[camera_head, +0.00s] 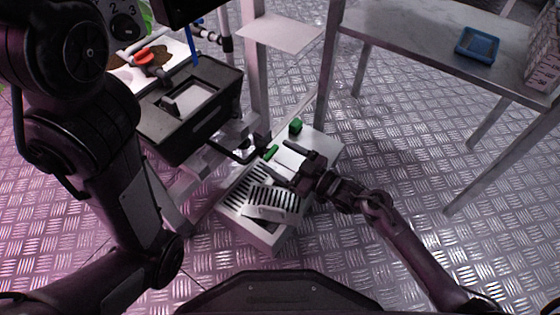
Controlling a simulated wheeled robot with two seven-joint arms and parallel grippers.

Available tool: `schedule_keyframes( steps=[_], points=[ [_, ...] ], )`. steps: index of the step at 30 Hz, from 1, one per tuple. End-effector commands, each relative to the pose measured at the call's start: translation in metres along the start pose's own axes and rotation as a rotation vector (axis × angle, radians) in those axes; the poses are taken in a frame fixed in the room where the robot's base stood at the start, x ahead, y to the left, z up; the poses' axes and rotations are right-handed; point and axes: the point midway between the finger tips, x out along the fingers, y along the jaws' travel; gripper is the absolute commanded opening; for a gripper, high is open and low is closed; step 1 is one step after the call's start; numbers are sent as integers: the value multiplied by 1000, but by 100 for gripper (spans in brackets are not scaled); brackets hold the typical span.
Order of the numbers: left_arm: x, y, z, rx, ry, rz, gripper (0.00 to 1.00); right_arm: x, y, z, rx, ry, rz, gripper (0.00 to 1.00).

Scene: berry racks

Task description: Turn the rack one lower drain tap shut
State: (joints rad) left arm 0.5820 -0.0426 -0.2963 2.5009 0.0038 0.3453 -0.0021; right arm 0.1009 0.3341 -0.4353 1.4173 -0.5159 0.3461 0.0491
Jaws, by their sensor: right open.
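My right gripper (283,158) reaches in from the lower right and is open over a grey slotted box on the floor. A small green piece (270,152) shows close to its fingers; I cannot tell whether they touch. A grey pipe fitting with a dark bent part (244,154) is just left of the gripper, below the black tray; I cannot tell for sure whether this is the lower drain tap, or how its handle is turned. A red-handled valve (143,55) sits higher on the rack at the upper left. My left gripper is out of view.
The black tray (215,120) is on the rack at the left. The slotted grey box (232,218) stands below, with a green block (295,126) at its far end. A metal table (410,30) at the upper right holds a blue tray (477,46).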

Motion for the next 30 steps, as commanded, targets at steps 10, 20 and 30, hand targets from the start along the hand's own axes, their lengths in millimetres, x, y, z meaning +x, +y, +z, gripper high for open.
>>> schedule_keyframes(
  steps=[10, 20, 30],
  points=[
    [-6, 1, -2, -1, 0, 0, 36, 12, 0, 0, 0, -1, 0, 73],
    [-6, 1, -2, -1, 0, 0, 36, 12, 0, 0, 1, -1, 0, 39],
    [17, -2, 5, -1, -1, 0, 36, 12, 1, -6, 97, -3, 1, 28]
  ],
)
